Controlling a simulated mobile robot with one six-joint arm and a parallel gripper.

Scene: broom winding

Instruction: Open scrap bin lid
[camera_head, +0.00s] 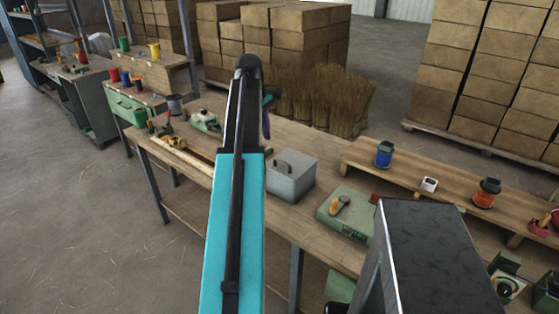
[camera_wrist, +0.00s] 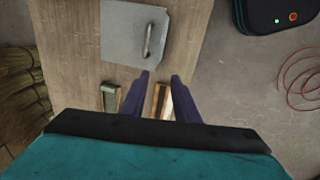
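The scrap bin (camera_head: 291,182) is a grey metal box on the workbench, right of my arm in the head view. Its flat lid (camera_head: 292,163) lies closed on top and carries a handle (camera_head: 282,165). In the wrist view the lid (camera_wrist: 124,33) is at the top, with the curved handle (camera_wrist: 149,40) near its right edge. My gripper (camera_wrist: 161,76) has two purple fingers, spread apart and empty. They point toward the handle, with the tips just below the lid's edge in this view; their height above it is unclear. In the head view my arm hides most of the gripper.
On the workbench (camera_head: 233,135), a green device (camera_head: 345,213) stands right of the bin, and a raised shelf (camera_head: 410,178) holds several spools. Broom bristle bundles (camera_head: 335,100) stand behind. In the wrist view a red cable (camera_wrist: 287,92) lies on the floor at right.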

